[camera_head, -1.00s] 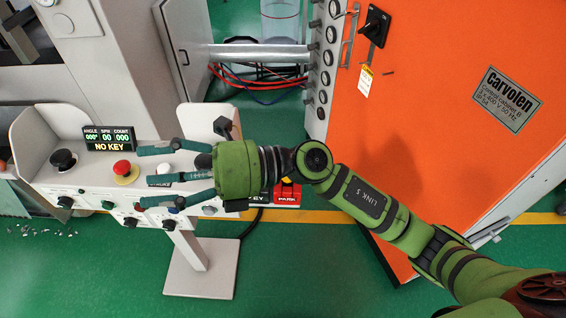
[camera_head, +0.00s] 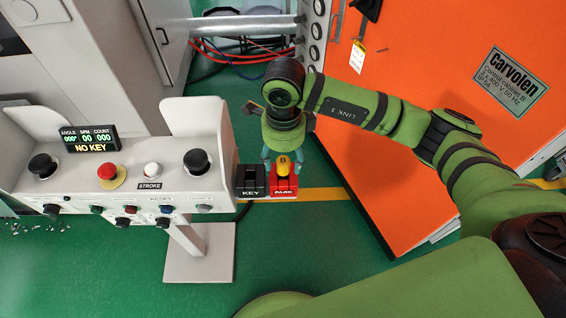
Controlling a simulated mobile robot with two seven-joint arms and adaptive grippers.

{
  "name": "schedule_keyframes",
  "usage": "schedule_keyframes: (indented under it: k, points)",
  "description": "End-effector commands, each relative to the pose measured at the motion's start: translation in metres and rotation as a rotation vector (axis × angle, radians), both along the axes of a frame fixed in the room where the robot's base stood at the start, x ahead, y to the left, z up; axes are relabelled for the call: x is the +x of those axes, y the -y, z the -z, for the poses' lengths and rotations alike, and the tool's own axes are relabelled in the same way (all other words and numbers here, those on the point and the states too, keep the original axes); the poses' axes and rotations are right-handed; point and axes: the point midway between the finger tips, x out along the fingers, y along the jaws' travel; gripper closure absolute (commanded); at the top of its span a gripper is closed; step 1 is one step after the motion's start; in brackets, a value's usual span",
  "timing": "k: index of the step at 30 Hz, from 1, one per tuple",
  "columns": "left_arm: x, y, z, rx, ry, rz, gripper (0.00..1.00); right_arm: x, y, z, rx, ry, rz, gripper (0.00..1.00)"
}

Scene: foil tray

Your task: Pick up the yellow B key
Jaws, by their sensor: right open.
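The yellow B key (camera_head: 284,165) stands upright in the red PARK holder (camera_head: 285,189) at the right end of the control console. My right gripper (camera_head: 283,162) points down over the key, with its teal fingers on either side of it. The fingers are open; whether either one touches the key I cannot tell. The black KEY holder (camera_head: 250,182) sits just left of the PARK holder, with no key seen in it. My left gripper is not in view.
The white console (camera_head: 140,187) carries a red mushroom button (camera_head: 107,171), black knobs and a display (camera_head: 87,139) reading NO KEY. An orange cabinet (camera_head: 430,70) with its open edge stands to the right. Green floor (camera_head: 300,240) is clear in front.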

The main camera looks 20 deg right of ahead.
Motion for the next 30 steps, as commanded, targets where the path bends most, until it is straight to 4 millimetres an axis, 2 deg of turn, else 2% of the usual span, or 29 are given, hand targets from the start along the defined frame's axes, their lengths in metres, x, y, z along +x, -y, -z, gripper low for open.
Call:
schedule_keyframes:
  k: [1, 6, 13, 14, 15, 17, 18, 30]
  points:
    - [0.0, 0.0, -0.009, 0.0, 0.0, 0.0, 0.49, -0.002, -0.001, 0.005, 0.001, -0.006, 0.0, 0.4]
    - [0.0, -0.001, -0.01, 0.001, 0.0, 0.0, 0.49, -0.001, 0.0, 0.025, 0.0, -0.001, 0.0, 0.4]
    - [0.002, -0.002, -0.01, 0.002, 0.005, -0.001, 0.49, 0.0, -0.001, 0.028, 0.003, 0.001, -0.001, 0.4]
    - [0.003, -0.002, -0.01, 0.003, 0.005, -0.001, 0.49, 0.0, -0.001, 0.028, 0.003, 0.001, -0.001, 0.44]
    - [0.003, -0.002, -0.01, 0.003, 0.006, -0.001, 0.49, 0.0, -0.001, 0.028, 0.003, 0.001, -0.001, 0.6]
    - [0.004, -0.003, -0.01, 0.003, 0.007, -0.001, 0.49, 0.0, -0.001, 0.028, 0.003, 0.001, -0.001, 0.84]
    - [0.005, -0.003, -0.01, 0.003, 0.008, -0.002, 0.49, 0.0, -0.001, 0.028, 0.003, 0.001, -0.001, 1.0]
    - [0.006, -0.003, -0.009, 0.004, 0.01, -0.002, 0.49, 0.0, -0.001, 0.026, 0.004, 0.002, -0.001, 1.0]
